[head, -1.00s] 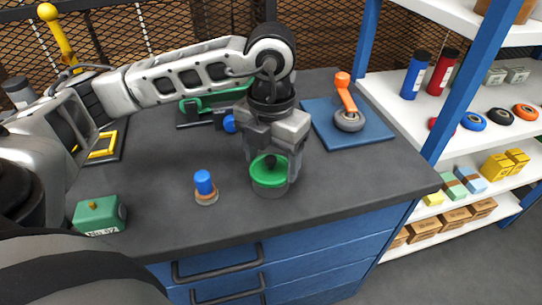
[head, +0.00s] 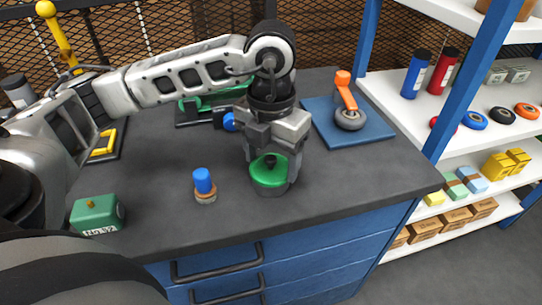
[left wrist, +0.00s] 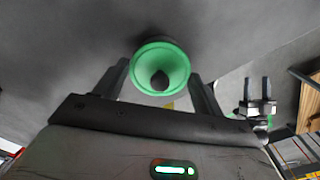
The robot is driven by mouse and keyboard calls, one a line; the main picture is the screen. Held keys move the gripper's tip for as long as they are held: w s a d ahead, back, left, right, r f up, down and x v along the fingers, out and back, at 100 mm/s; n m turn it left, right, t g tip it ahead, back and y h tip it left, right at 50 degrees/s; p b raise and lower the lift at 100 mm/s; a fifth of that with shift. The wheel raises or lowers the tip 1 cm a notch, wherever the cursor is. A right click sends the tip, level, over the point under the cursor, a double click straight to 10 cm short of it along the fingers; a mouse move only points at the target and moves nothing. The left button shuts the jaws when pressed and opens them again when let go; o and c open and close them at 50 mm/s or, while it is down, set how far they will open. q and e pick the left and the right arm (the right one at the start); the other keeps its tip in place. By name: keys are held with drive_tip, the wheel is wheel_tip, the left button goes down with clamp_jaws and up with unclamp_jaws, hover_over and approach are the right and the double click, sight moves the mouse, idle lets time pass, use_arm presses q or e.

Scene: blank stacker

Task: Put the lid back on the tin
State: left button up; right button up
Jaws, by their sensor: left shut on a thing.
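The green lid (head: 265,176) with its black knob (head: 270,161) sits level at the top of the short grey tin (head: 270,190) near the front of the dark worktop. Whether the lid is fully seated cannot be told. My left gripper (head: 270,168) points down over it, fingers on either side, shut on the lid. In the left wrist view, the lid (left wrist: 143,57) and knob lie between the two fingers.
A blue-topped piece (head: 203,182) stands left of the tin, with a green block (head: 98,214) farther left. A blue mat (head: 372,138) with an orange-handled tool (head: 347,98) lies behind right. White shelves (head: 460,125) stand at the right. The worktop right of the tin is clear.

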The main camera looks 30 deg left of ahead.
idle(0.4)
use_arm(q)
drive_tip(key=o, duration=1.1)
drive_tip(key=shift+o, duration=0.2)
drive_tip(key=shift+r, duration=0.1)
drive_tip(key=shift+r+p, duration=0.9)
drive_tip(key=shift+r, duration=0.35)
drive_tip(key=shift+r+p, duration=1.45)
drive_tip(key=shift+r, duration=0.7)
clamp_jaws()
